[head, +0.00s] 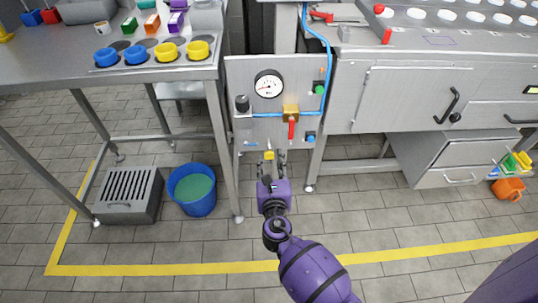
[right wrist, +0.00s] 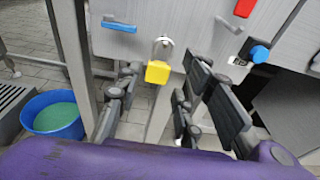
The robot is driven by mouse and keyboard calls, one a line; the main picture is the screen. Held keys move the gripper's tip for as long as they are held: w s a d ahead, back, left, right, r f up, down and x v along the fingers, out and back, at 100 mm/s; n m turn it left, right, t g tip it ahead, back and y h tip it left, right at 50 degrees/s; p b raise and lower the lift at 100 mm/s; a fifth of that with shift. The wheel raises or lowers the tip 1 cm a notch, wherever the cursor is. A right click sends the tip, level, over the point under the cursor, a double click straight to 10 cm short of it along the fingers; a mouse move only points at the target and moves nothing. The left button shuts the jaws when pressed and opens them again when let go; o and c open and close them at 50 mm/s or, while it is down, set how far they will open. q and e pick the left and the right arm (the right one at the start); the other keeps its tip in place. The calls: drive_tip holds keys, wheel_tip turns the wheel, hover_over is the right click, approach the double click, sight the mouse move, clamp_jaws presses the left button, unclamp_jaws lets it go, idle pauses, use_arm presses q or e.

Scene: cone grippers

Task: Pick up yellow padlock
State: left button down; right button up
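The yellow padlock (head: 269,155) hangs at the lower edge of the grey gauge panel, in front of my right gripper (head: 273,161). In the right wrist view the padlock (right wrist: 158,72) hangs by its metal shackle from the panel. My right gripper (right wrist: 164,86) is open there, with fingers to the left and right of the padlock in the picture. No finger visibly touches it, and I cannot tell how deep it sits between them. My left gripper is not in view.
The panel (head: 242,72) carries a gauge (head: 269,86), a red-handled valve (head: 291,126) and a blue knob (head: 311,138) right of the padlock. A table leg and a blue bucket (head: 192,190) stand left. A bench with drawers (head: 455,160) stands right.

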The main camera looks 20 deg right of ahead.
drive_tip(key=x, duration=0.2)
drive_tip(key=shift+w+d+f, duration=0.15)
drive_tip(key=shift+w+f, duration=0.05)
drive_tip(key=shift+w, duration=0.15)
drive_tip(key=shift+r, duration=0.1)
clamp_jaws()
drive_tip(key=shift+r, duration=0.65)
drive_tip(key=shift+s+r+p, duration=0.1)
drive_tip(key=shift+s+p, duration=0.25)
drive_tip(key=f+v, duration=0.2)
drive_tip(key=v, duration=1.5)
drive_tip(key=shift+s+a+f, duration=0.2)
drive_tip(key=shift+a+f, duration=0.1)
